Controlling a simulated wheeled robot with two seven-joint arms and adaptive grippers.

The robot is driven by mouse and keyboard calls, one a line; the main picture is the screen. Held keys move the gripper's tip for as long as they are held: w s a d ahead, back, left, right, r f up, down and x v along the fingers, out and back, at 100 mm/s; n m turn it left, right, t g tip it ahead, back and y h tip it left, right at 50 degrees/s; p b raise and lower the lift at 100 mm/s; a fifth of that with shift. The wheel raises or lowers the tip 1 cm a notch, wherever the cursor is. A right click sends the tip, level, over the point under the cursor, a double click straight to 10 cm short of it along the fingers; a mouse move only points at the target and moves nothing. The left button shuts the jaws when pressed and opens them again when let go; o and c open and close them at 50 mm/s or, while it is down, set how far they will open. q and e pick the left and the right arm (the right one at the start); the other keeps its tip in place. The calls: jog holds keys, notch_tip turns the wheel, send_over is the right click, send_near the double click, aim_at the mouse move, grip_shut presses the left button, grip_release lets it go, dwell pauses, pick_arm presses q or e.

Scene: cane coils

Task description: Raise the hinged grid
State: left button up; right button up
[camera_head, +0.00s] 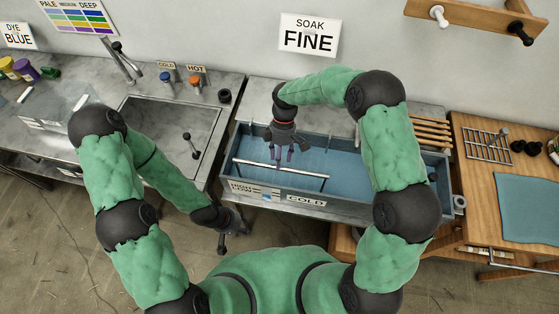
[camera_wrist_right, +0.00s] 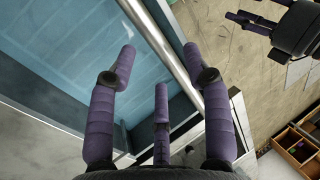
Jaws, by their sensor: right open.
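The soak trough (camera_head: 340,199) is a long blue-lined metal tub under the "SOAK FINE" sign. A bright metal bar (camera_head: 305,174) runs along its front left part; I cannot tell whether it belongs to the hinged grid, and no raised grid shows. My right gripper (camera_head: 283,157) is open over the bar, fingers pointing down. In the right wrist view the bar (camera_wrist_right: 158,38) passes diagonally between the spread fingertips (camera_wrist_right: 165,75); contact is unclear. My left gripper (camera_head: 228,240) hangs low in front of the sink counter, away from the trough, and its opening is unclear.
A sink (camera_head: 175,125) with taps lies left of the trough. Wooden sticks (camera_head: 430,132) lie at its right end. A wooden table (camera_head: 470,200) with a wire rack (camera_head: 485,143) and blue mat (camera_head: 530,207) stands at the right.

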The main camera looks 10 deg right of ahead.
jog(key=shift+x, duration=0.95)
